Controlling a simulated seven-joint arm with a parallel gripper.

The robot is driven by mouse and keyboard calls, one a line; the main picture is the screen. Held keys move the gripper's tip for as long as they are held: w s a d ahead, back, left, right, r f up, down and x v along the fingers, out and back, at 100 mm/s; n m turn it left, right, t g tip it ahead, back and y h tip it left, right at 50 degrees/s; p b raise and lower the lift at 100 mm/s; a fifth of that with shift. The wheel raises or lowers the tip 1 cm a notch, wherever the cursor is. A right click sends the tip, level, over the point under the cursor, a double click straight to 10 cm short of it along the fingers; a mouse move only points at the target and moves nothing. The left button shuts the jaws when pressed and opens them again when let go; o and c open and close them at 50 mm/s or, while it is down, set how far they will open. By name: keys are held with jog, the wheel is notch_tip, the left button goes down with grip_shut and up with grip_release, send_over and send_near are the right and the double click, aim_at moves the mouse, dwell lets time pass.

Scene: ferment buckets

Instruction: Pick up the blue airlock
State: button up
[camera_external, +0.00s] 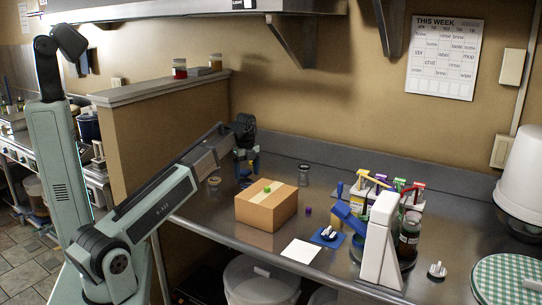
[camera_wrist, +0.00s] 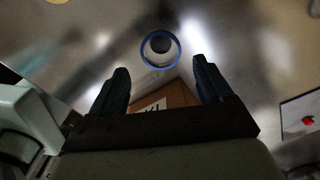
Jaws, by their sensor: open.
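A round thing with a blue rim and a grey centre (camera_wrist: 160,49) lies on the steel counter in the wrist view, beyond my fingertips; it looks like the blue airlock. In the external view, a small patch of blue (camera_external: 242,181) shows just below the fingers, partly hidden by them. My gripper (camera_external: 247,165) points down over the counter behind the cardboard box. In the wrist view, my gripper (camera_wrist: 163,78) has its two dark fingers wide apart, with nothing held between them. The blue-rimmed thing stands apart from both fingers.
A cardboard box (camera_external: 266,209) with a green piece on top stands in front of my gripper. A small round lid (camera_external: 214,181) lies left, a glass jar (camera_external: 304,174) right. A white stand (camera_external: 381,245), blue mat (camera_external: 328,237) and several coloured-top items are farther right.

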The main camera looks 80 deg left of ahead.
jog(key=shift+f, duration=3.7)
jog(key=shift+c, duration=0.2)
jog(key=c, duration=1)
jog(key=shift+r, duration=0.15)
